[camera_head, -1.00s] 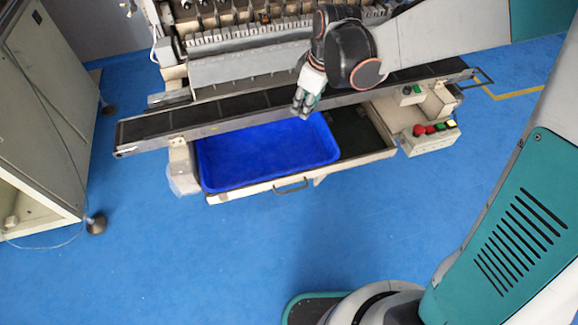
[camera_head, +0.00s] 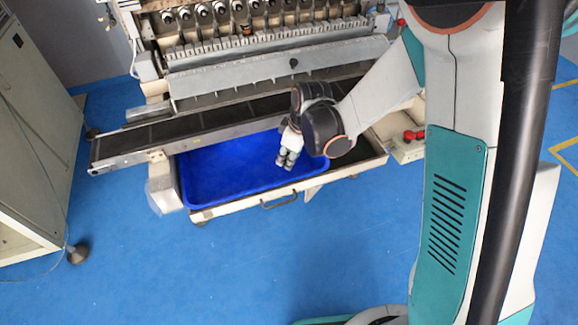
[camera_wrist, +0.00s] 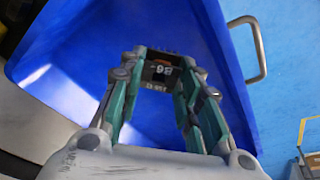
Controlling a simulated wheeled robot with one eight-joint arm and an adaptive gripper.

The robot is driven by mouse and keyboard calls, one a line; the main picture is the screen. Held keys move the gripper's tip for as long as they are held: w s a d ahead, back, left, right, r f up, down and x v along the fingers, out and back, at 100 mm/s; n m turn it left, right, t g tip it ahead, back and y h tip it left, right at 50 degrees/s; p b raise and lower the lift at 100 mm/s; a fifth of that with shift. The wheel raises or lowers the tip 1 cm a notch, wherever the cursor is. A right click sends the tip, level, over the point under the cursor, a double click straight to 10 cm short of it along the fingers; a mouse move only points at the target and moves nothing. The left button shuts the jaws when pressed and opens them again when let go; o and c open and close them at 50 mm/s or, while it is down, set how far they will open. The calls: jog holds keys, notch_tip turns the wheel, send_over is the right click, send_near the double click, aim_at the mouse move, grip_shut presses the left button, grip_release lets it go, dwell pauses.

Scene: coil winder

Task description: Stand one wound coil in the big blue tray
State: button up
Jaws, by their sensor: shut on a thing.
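The big blue tray (camera_head: 215,172) lies in a drawer-like frame below the winder's belt, and its floor looks empty where I can see it. My gripper (camera_head: 286,161) points down over the right part of the tray. In the wrist view the gripper is shut on a small dark coil (camera_wrist: 160,69) with pale printed marks. The coil sits between the fingertips with the blue tray (camera_wrist: 75,55) behind it. Its height above the tray floor is hard to judge. In the head view the coil is hidden or too small to make out.
The dark belt (camera_head: 200,122) runs behind the tray, with the winder's row of spindles (camera_head: 220,15) above. A drawer handle (camera_head: 280,200) sticks out in front. A control box with a red button (camera_head: 412,136) stands at the right. A pale cabinet (camera_head: 35,130) stands at the left.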

jog(key=shift+f+b, duration=0.75)
jog(key=shift+f, duration=1.3)
jog(key=shift+f, duration=0.1)
jog(key=o, duration=0.8)
jog(key=shift+o, duration=0.2)
jog(key=s+d+r+m+t+p, duration=0.1)
jog(key=s+d+r+m+p, duration=0.25)
jog(key=r, duration=0.85)
jog(key=s+d+r+m+t+p, duration=0.15)
jog(key=s+d+r, duration=0.4)
jog(key=r, duration=0.65)
jog(key=s+d+r+m+t+h, duration=0.1)
jog(key=s+d+r+m, duration=0.1)
jog(key=s, duration=0.3)
jog(key=s+d+r+m+t+h, duration=0.1)
jog(key=s+d+r+m, duration=0.2)
jog(key=s+d+m, duration=0.2)
jog(key=shift+s+t+b, duration=0.35)
jog(key=shift+s, duration=0.05)
